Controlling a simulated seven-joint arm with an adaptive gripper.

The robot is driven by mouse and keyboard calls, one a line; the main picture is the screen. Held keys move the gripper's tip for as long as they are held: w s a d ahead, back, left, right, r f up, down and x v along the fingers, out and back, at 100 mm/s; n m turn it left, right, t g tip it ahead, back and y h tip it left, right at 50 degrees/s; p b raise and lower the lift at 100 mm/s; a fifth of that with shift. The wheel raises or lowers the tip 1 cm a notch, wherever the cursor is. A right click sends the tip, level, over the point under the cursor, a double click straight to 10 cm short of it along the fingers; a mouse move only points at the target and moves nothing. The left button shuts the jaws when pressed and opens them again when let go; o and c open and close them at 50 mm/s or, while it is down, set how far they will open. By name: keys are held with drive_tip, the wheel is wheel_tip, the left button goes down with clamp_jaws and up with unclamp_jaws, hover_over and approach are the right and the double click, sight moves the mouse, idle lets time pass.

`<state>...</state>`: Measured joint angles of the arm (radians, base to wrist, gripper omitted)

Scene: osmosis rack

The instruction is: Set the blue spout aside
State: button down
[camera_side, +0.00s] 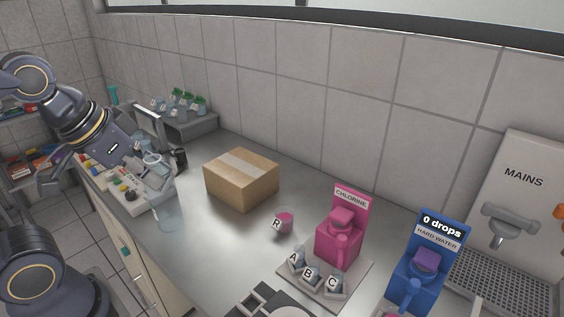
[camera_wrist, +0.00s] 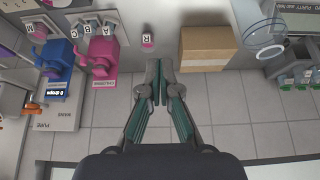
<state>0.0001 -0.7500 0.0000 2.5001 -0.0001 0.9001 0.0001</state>
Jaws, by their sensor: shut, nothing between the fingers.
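The blue dispenser (camera_side: 420,272) stands at the right of the counter in the side view, labelled HARD WATER with a "0 drops" sign. Its blue spout (camera_side: 411,292) points down at its front; a pink-topped cup is partly visible below it at the picture's edge. The blue dispenser (camera_wrist: 62,60) also shows at the left of the wrist view. My gripper (camera_wrist: 157,88) is shut and empty, with its teal-padded fingers together in the wrist view. It is well apart from the blue dispenser. In the side view my arm is at the far left, and its fingertips are hard to make out.
A pink CHLORINE dispenser (camera_side: 338,240) stands left of the blue one, with cups A, B and C before it. Cup R (camera_side: 284,222) and a cardboard box (camera_side: 241,178) stand mid-counter. A MAINS tap (camera_side: 510,222) is at right. Glassware crowds the left end.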

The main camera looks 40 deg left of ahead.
drive_tip(key=w+d+r+m+t+h, duration=0.1)
drive_tip(key=w+d+r+m, duration=0.15)
drive_tip(key=w+d, duration=0.5)
drive_tip(key=w+d+r+m+h, duration=0.1)
drive_tip(key=w+d+r+m, duration=0.15)
drive_tip(key=w+d, duration=0.45)
drive_tip(key=d+f+m+g, duration=0.1)
drive_tip(key=d+f+m, duration=0.1)
drive_tip(key=d+f, duration=0.3)
drive_tip(key=d+f+m+g+h, duration=0.1)
drive_tip(key=d+f, duration=0.5)
drive_tip(key=d, duration=0.6)
drive_tip(key=shift+w+d+m+g, duration=0.2)
drive_tip(key=shift+d+m+g, duration=0.15)
drive_tip(key=shift+m+g, duration=0.25)
drive_tip(key=shift+f, duration=0.1)
